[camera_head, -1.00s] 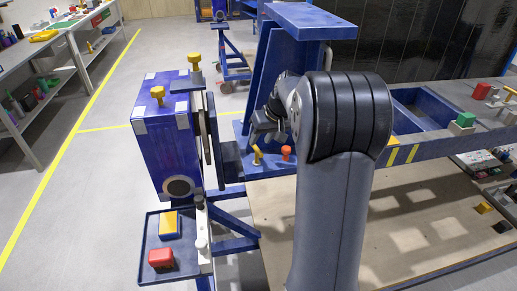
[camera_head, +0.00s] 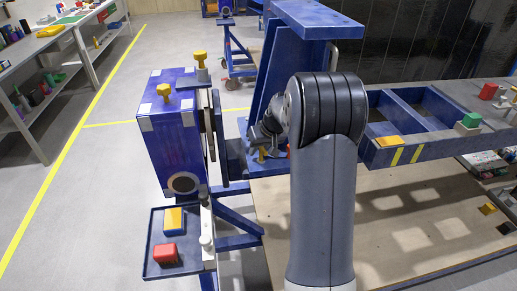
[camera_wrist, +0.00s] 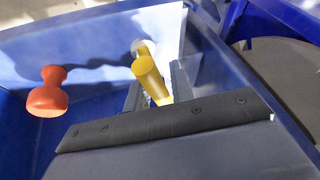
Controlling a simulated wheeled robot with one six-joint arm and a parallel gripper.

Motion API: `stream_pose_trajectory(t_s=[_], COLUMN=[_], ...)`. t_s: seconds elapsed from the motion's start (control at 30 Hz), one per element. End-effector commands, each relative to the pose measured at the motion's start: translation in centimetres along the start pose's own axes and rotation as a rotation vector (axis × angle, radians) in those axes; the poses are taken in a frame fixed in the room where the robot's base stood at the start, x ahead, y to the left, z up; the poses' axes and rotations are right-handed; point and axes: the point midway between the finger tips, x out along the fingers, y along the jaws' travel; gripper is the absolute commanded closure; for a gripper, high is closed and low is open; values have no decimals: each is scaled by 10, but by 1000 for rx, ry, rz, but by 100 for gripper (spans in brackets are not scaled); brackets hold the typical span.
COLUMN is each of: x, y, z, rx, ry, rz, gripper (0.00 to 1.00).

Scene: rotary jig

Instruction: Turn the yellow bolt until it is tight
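In the wrist view a yellow bolt (camera_wrist: 150,78) stands beside a pale round piece inside a blue frame. An orange-red knob (camera_wrist: 48,92) is to its left. In the head view this yellow bolt (camera_head: 262,155) is small and partly hidden, low on the blue fixture behind my arm. My gripper (camera_head: 264,144) is close above it, and I cannot tell whether they touch. The fingers are too small and covered to show whether they are open or shut. Two other yellow bolts, one on the box top (camera_head: 164,91) and one on a grey post (camera_head: 201,58), stand farther left.
A blue box (camera_head: 172,135) with a round plate on its right side stands left of my arm. A tray (camera_head: 155,240) below holds a yellow block and a red block. A blue-framed bench (camera_head: 425,150) is at the right. Open floor lies at the left.

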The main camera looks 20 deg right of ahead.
Motion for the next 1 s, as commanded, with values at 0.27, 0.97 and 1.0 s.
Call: stream_pose_trajectory(t_s=[0.27, 0.97, 1.0], x=[0, -1, -1], y=[0, 2, 2], z=[0, -1, -1], rx=[0, 220, 251], ry=[0, 48, 55], rz=[0, 90, 104], gripper=[100, 100, 100])
